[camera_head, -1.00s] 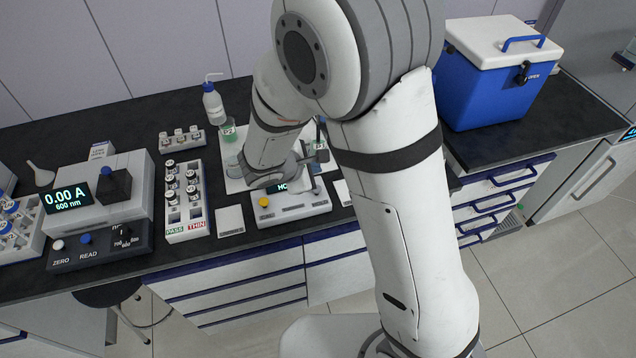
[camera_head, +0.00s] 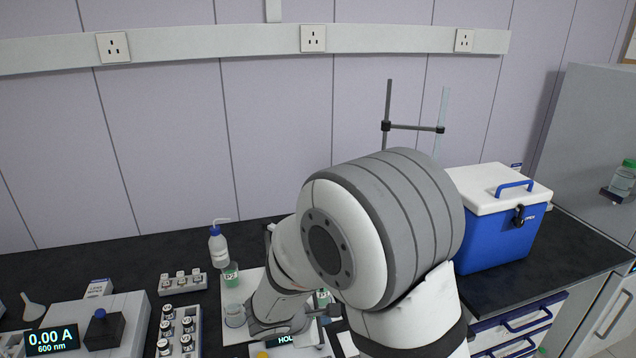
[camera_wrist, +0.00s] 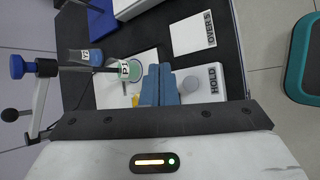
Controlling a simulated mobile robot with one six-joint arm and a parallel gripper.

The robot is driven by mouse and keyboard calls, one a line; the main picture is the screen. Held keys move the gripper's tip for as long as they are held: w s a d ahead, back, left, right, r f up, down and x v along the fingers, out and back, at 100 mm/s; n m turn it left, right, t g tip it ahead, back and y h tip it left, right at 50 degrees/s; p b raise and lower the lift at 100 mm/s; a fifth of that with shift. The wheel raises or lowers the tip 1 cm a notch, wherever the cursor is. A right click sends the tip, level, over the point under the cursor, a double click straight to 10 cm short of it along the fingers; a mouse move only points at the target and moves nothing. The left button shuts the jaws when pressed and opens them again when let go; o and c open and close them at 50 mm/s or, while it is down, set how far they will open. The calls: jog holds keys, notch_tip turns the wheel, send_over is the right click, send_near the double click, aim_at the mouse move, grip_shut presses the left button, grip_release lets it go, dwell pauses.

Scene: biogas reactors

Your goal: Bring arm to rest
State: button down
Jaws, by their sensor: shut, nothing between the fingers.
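My gripper (camera_wrist: 160,85) shows in the wrist view with its two blue-grey fingers together and nothing between them. The arm's wrist is low over the white mat (camera_head: 231,292), and the fingers are hidden there.
A blue cool box (camera_head: 492,235) stands right of my arm, with a retort stand (camera_head: 387,120) behind.

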jog(key=s+d+r+m+g, duration=0.2)
jog(key=s+d+r+m, duration=0.15)
jog(key=d, duration=0.25)
jog(key=s+d+r+m+g, duration=0.1)
jog(key=s+d+r+m, duration=0.2)
jog(key=d+r+m, duration=0.2)
jog(key=s+d+r+m+y, duration=0.3)
jog(key=s+r+m+y, duration=0.3)
jog(key=s+m, duration=0.4)
jog(key=shift+s+r, duration=0.35)
jog(key=shift+s, duration=0.75)
